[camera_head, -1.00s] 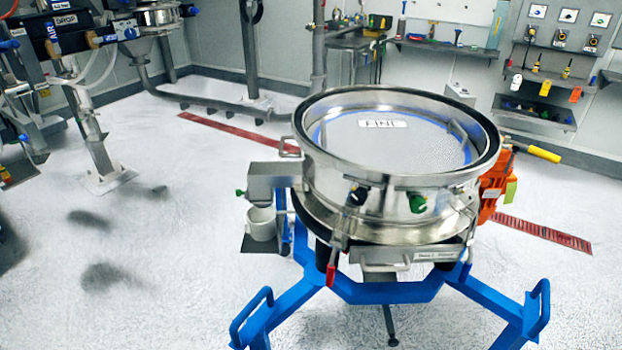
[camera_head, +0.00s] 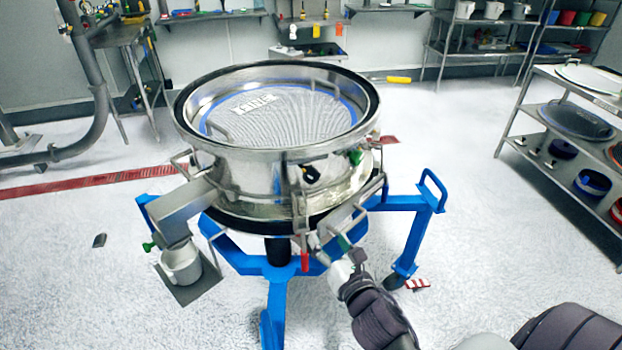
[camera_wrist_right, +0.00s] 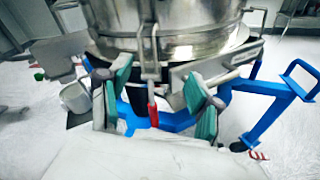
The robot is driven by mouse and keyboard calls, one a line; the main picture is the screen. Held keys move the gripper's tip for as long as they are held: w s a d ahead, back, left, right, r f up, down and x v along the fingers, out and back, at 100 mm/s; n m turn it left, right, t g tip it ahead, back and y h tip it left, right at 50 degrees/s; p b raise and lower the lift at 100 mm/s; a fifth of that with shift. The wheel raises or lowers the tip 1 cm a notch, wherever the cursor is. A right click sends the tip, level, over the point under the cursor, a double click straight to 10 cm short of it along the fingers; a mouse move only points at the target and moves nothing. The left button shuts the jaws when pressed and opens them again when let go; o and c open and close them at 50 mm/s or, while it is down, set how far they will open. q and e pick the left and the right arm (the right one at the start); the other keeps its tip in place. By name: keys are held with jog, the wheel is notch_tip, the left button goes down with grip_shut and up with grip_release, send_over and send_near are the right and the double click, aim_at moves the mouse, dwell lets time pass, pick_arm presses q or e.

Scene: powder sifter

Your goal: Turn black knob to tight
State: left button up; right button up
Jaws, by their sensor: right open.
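The black knob (camera_head: 310,174) is on the front side of the round steel sifter (camera_head: 250,165), in the head view. A green knob (camera_head: 355,157) sits to its right on the same wall. My right gripper (camera_head: 335,248) is open, below the black knob and low in front of the sifter. In the right wrist view its two green-padded fingers (camera_wrist_right: 157,80) stand apart, with a red clamp handle (camera_wrist_right: 153,112) seen between them. I cannot make out the black knob in that view. My left gripper is not in view.
The sifter stands on a blue frame (camera_head: 405,203) with legs and a loop handle. A metal shelf rack (camera_head: 520,105) stands at the right. The floor around is mostly clear.

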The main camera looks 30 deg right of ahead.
jog(key=n+t, duration=0.1)
jog(key=n, duration=0.1)
send_near(312, 180)
pick_arm(q)
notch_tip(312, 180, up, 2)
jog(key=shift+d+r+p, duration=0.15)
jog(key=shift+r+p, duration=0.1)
jog(key=shift+p, duration=0.9)
pick_arm(e)
jog(key=w, duration=0.3)
jog(key=w+d, duration=0.1)
jog(key=w, duration=0.5)
jog(key=shift+w+d+f, duration=0.25)
jog(key=shift+w+d, duration=0.05)
jog(key=shift+c, duration=0.3)
jog(key=c, duration=1.1)
